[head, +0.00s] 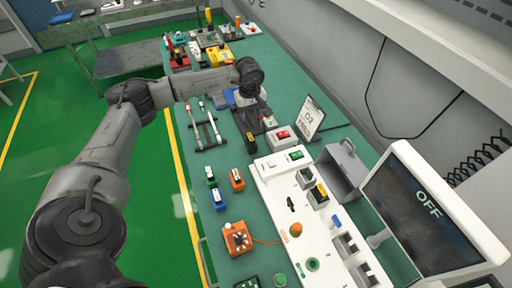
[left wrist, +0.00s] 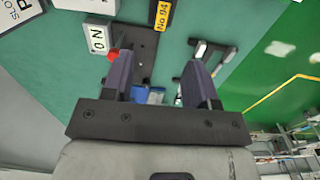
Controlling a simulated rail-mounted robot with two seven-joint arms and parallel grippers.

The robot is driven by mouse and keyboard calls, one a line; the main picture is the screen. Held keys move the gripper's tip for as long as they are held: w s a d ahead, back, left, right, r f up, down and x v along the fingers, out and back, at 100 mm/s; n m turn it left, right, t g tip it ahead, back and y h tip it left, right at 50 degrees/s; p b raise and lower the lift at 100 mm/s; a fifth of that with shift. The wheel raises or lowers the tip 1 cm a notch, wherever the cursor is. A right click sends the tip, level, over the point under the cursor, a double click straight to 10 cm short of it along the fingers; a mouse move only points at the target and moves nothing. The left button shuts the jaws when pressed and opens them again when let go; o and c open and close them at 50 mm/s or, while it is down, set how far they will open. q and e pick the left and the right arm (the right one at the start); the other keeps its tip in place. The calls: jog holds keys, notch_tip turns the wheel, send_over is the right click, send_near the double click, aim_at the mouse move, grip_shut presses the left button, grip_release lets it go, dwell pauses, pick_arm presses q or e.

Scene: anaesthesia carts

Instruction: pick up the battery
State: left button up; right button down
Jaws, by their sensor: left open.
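I cannot tell for sure which thing is the battery. Three small labelled blocks, one green (head: 210,176), one orange (head: 237,179) and one blue (head: 218,199), stand on the green bench in the head view. My left gripper (head: 252,112) is over the bench, beyond these blocks. In the left wrist view its two fingers (left wrist: 157,88) are apart. A blue thing (left wrist: 150,96) shows between them, partly hidden by the gripper; I cannot tell what it is. A dark plate with a yellow "No 94" label (left wrist: 162,15) lies past the fingers. My right gripper is not in view.
A white panel (head: 275,190) with switches and an "OFF" monitor (head: 420,215) fill the right side. An "O2" sign (head: 310,118) stands by the wall. A rack with rods (head: 208,133) is left of the gripper. An orange box (head: 237,238) sits at the front.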

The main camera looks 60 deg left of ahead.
aim_at(250, 137)
pick_arm(q)
notch_tip(250, 137, down, 13)
jog(key=shift+s+f, duration=0.1)
jog(key=shift+s, duration=0.05)
jog(key=c, duration=0.9)
dwell(0.5)
